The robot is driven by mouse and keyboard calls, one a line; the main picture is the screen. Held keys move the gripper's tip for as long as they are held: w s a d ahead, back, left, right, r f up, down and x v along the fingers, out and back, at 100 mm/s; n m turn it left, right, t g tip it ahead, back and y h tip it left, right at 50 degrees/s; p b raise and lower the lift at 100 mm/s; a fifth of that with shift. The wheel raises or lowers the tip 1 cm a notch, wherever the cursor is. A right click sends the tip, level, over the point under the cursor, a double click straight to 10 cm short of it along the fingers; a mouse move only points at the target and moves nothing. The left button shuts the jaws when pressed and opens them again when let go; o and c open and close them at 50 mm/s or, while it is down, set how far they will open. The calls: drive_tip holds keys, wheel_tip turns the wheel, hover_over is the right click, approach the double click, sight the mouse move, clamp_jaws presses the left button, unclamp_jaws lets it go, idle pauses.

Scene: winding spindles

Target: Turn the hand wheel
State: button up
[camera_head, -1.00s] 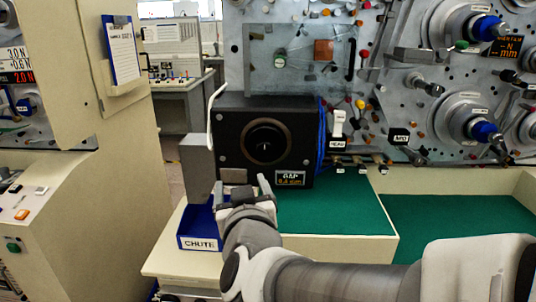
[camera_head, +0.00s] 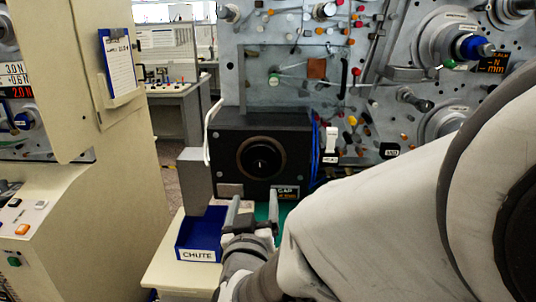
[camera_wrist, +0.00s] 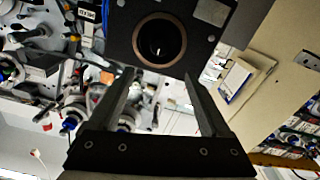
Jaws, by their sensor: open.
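The hand wheel appears to be the round dark disc (camera_head: 262,158) with a brown ring on the face of a black box (camera_head: 228,150). It shows a small light mark at its centre. The disc also shows near the top of the wrist view (camera_wrist: 159,40), facing the camera. My gripper (camera_head: 252,203) is open, its two fingers apart and pointing toward the box, below the disc in the head view. In the wrist view my gripper (camera_wrist: 160,77) has nothing between its fingers, and the disc lies beyond the fingertips. I cannot judge the exact distance to it.
A blue bin labelled CHUTE (camera_head: 197,252) stands left of my gripper, under a grey block (camera_head: 194,178). A GAP display (camera_head: 286,191) sits low on the box. Blue cables (camera_head: 316,150) run along its right side. My arm covers much of the right foreground.

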sight(260, 167)
drive_tip(key=w, duration=0.9)
drive_tip(key=w+p, duration=0.1)
drive_tip(key=w, duration=0.4)
drive_tip(key=shift+d, duration=0.3)
clamp_jaws()
drive_tip(key=shift+f+b, duration=0.1)
drive_tip(key=shift+b, duration=0.3)
